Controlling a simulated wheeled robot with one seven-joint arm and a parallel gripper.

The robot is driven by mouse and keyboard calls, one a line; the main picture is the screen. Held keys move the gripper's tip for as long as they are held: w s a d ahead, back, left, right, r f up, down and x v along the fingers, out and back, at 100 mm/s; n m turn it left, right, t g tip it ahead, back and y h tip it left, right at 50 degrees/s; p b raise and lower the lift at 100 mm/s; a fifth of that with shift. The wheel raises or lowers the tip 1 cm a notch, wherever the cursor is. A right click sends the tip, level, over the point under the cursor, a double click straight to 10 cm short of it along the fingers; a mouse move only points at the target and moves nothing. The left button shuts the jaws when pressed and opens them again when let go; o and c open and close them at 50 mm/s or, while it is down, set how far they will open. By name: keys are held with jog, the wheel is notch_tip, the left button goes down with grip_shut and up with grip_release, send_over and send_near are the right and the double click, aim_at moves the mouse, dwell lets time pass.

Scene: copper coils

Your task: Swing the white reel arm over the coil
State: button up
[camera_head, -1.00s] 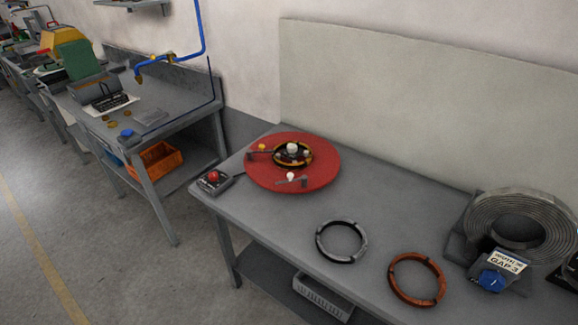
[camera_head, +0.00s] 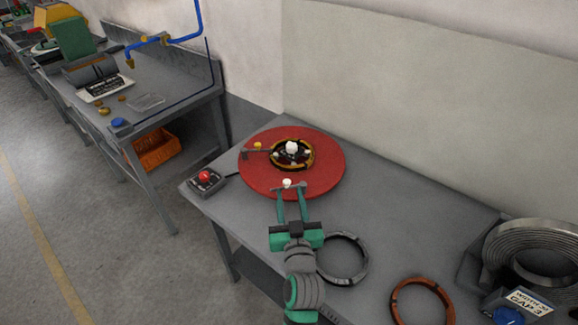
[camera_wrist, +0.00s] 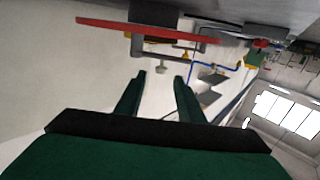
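The red round reel plate (camera_head: 325,172) lies on the workbench, with a yellow and black ring-shaped coil (camera_head: 311,157) around its hub. My gripper (camera_head: 291,189) is at that knob, fingers open. The yellow-knobbed arm (camera_head: 258,146) is at the plate's left.
A control box with a red button (camera_head: 204,177) sits left of the plate. A grey ring (camera_head: 363,268) lies close right of my arm, a copper ring (camera_head: 448,308) farther right. A large grey coil (camera_head: 490,250) stands at the right. The bench behind the rings is clear.

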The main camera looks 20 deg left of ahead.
jog(key=x, duration=0.9)
jog(key=shift+s+a, duration=0.15)
jog(key=shift+x, duration=0.85)
jog(key=shift+f, duration=0.1)
jog(key=shift+s, duration=0.1)
grip_shut()
